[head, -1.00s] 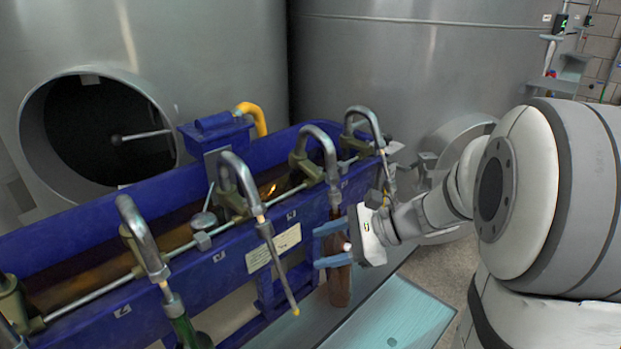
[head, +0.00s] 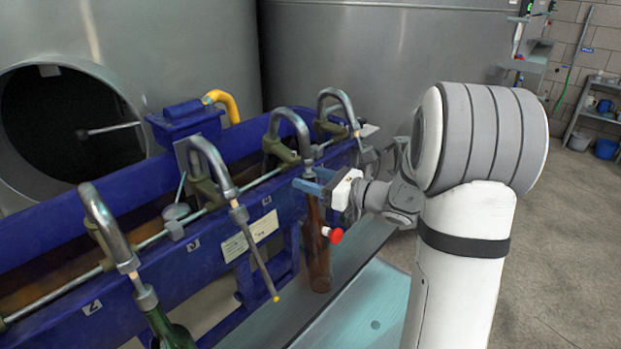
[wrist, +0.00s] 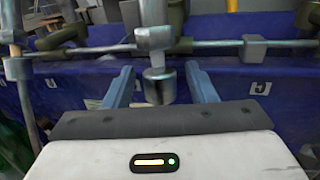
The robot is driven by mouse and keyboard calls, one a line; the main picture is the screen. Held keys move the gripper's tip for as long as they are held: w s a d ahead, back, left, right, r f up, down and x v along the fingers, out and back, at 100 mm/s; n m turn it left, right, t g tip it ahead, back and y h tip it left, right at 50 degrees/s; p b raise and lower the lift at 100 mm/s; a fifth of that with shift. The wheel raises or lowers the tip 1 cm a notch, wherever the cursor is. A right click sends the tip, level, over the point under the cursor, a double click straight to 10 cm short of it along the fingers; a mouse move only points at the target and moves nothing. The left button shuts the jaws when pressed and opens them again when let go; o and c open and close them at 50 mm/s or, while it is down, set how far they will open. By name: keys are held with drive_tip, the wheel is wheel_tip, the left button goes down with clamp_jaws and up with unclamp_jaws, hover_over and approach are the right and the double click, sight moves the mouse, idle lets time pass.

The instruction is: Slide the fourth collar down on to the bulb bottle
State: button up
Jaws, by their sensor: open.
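A brown bottle (head: 317,262) stands upright under a bent metal spout (head: 290,125) on the blue filler; its top is partly hidden by my gripper. My gripper (head: 306,181) is open at the lower end of that spout, level with the metal collar. In the wrist view the collar (wrist: 158,86) hangs between the two blue fingers, with a visible gap on each side. The bottle cannot be seen in the wrist view; my gripper's body covers the area below. I cannot tell whether the collar touches the bottle.
A green bottle (head: 172,335) is under the left spout. A thin rod (head: 262,262) hangs from the middle spout, beside the brown bottle. The blue trough (head: 60,235) runs behind the spouts, with a horizontal metal rail along it. A pale teal board (head: 375,300) lies at front right.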

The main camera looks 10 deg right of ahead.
drive_tip(key=shift+w+a, duration=0.1)
drive_tip(key=shift+a, duration=0.05)
drive_tip(key=shift+c, duration=0.2)
drive_tip(key=c, duration=0.6)
drive_tip(key=shift+f+b, duration=0.85)
drive_tip(key=shift+f, duration=0.45)
drive_tip(key=shift+s, duration=0.2)
drive_tip(key=o, duration=0.6)
drive_tip(key=shift+r, duration=0.1)
drive_tip(key=shift+o, duration=0.2)
drive_tip(key=v, duration=0.8)
